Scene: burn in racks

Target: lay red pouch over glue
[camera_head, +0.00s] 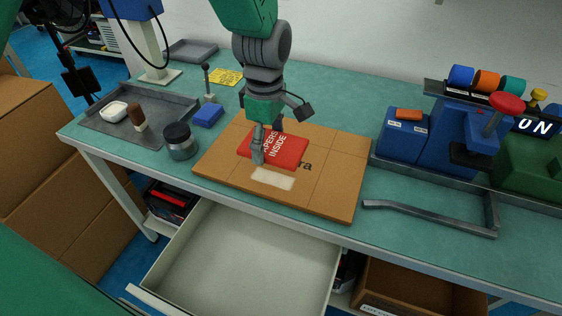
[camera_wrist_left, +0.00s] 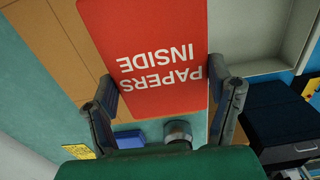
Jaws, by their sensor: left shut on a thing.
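The red pouch (camera_head: 286,150), lettered "PAPERS INSIDE", is over the brown cardboard box top (camera_head: 335,192). The pale glue patch (camera_head: 272,179) shows on the cardboard just in front of the pouch's near edge. My left gripper (camera_head: 266,143) is shut on the pouch, with a finger at either side of it. In the left wrist view the pouch (camera_wrist_left: 145,45) lies between the two fingers (camera_wrist_left: 160,88), printing upside down. I cannot tell whether the pouch touches the cardboard. Part of the printing on the cardboard is hidden by the pouch. My right gripper is not in view.
A dark-lidded jar (camera_head: 179,142), a blue block (camera_head: 208,115) and a grey tray (camera_head: 117,128) stand left of the cardboard. A blue machine (camera_head: 438,140) and a metal bracket (camera_head: 425,215) are at right. An open, empty drawer (camera_head: 245,262) sticks out below the bench.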

